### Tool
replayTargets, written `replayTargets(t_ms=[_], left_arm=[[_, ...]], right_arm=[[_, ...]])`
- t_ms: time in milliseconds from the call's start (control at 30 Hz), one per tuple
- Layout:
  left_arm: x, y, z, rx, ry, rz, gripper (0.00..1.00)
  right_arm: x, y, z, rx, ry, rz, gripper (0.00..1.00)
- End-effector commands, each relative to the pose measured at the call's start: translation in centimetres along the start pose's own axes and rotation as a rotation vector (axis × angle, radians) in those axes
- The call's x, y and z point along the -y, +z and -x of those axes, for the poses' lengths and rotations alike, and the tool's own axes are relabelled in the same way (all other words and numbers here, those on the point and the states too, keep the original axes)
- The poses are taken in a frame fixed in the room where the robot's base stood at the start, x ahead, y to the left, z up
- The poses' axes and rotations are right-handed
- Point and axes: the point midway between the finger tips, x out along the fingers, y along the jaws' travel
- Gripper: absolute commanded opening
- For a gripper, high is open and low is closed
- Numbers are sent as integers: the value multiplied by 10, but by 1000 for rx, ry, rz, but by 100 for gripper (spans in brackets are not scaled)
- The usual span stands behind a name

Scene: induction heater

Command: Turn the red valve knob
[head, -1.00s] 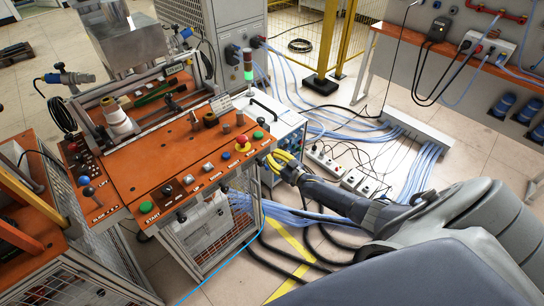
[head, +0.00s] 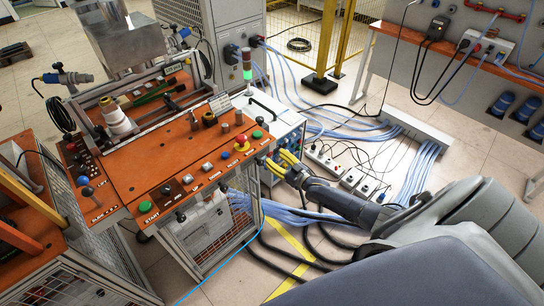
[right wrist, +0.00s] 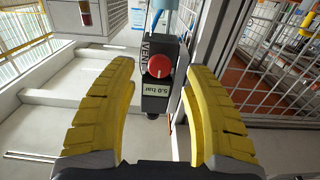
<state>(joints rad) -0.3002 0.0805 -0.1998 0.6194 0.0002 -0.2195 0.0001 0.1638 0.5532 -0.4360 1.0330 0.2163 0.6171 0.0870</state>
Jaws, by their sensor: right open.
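The red valve knob (right wrist: 158,66) shows in the right wrist view. The knob shows in the gap, apart from both fingers. In the head view my right gripper (head: 277,161) is beside the right edge of the orange console (head: 150,180). I cannot make out the valve knob there. My left gripper is not in view.
A red emergency button (head: 242,143) stands on the console near its right edge, among several small knobs. A white cabinet (head: 285,128) stands behind my right gripper. Cables (head: 300,215) and power strips (head: 345,175) lie on the floor below and beside my arm.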

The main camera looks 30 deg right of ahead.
Motion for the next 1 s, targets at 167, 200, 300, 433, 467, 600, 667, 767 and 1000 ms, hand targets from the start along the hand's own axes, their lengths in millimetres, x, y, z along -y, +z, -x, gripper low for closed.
replayTargets(t_ms=[167,200,300,433,467,600,667,767,1000], left_arm=[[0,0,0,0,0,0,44],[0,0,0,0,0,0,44],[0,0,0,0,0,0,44],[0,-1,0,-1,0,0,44],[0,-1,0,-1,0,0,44],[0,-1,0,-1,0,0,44],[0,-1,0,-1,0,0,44],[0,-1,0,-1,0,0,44],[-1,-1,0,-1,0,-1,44]], right_arm=[[0,1,31,2,0,-1,50],[0,1,38,2,0,-1,50],[0,1,52,1,0,-2,50],[-1,0,69,1,0,0,50],[0,1,72,2,0,0,50],[0,0,83,1,0,0,50],[-1,0,86,1,1,0,50],[-1,0,89,1,1,0,50],[0,0,90,0,1,0,50]])
